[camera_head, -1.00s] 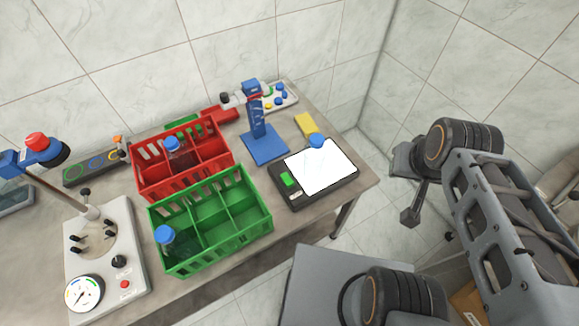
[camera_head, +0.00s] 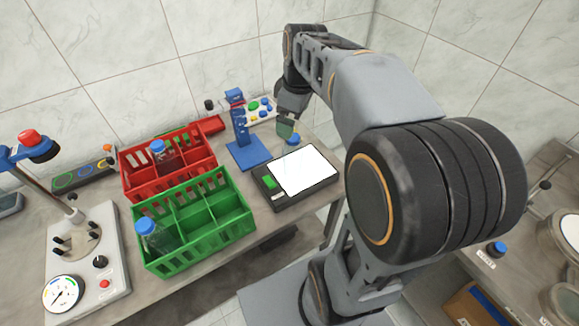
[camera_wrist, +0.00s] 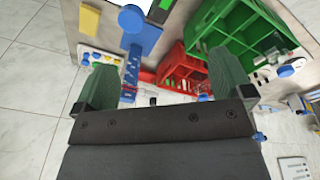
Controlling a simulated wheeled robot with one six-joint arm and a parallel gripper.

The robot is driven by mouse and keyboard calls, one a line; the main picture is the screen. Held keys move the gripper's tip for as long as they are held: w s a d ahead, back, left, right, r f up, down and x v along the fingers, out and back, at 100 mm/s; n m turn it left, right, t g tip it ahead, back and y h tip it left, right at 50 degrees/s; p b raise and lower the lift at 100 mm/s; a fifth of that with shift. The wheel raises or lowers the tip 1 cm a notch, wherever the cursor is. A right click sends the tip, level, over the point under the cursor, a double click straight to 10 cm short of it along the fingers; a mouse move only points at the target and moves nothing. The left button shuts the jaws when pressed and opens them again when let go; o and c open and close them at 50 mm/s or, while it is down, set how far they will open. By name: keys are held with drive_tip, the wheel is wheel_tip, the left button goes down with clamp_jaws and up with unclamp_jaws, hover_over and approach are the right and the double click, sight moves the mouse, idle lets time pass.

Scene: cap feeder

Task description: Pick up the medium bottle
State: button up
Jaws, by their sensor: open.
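Three bottles with blue caps show in the head view, and I cannot tell for certain which is the medium one. One clear bottle (camera_head: 292,139) is at the black scale's far edge; its blue cap also shows in the wrist view (camera_wrist: 131,18). A second bottle (camera_head: 160,157) stands in the red crate (camera_head: 170,182), and a third (camera_head: 154,238) in the green crate (camera_head: 195,253). My gripper (camera_head: 286,128) is open and empty, close to the bottle by the scale. In the wrist view its two green fingers (camera_wrist: 163,62) are wide apart, with that cap beyond them.
The scale (camera_head: 296,197) has a bright white plate. A blue stand (camera_head: 248,153) is left of my gripper, with a button panel (camera_head: 262,107) behind. A gauge device (camera_head: 85,262) stands at the left. Tiled walls close off the back.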

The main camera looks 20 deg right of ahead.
sight(294, 136)
drive_tip(key=w+d+f+n, duration=0.1)
drive_tip(key=f, duration=0.2)
drive_tip(key=w+d+f+n, duration=0.1)
drive_tip(key=w+f, duration=0.1)
drive_tip(key=f, duration=0.1)
drive_tip(key=w+d+f+n+g, duration=0.1)
drive_tip(key=f+n, duration=0.1)
drive_tip(key=shift+w+d+f+y+b, duration=0.2)
drive_tip(key=shift+w+f+y+b, duration=0.1)
drive_tip(key=shift+w+f, duration=0.1)
drive_tip(key=shift+w+a+f+p, duration=0.1)
drive_tip(key=shift+a+f+p, duration=0.1)
drive_tip(key=shift+f, duration=0.85)
drive_tip(key=shift+w+a+f+p, duration=0.1)
drive_tip(key=shift+f+p, duration=0.05)
drive_tip(key=shift+f, duration=0.85)
drive_tip(key=shift+w+a+f+p, duration=0.1)
drive_tip(key=shift+f+p, duration=0.1)
drive_tip(key=shift+f, duration=0.85)
drive_tip(key=shift+c, duration=0.5)
drive_tip(key=c, duration=1.6)
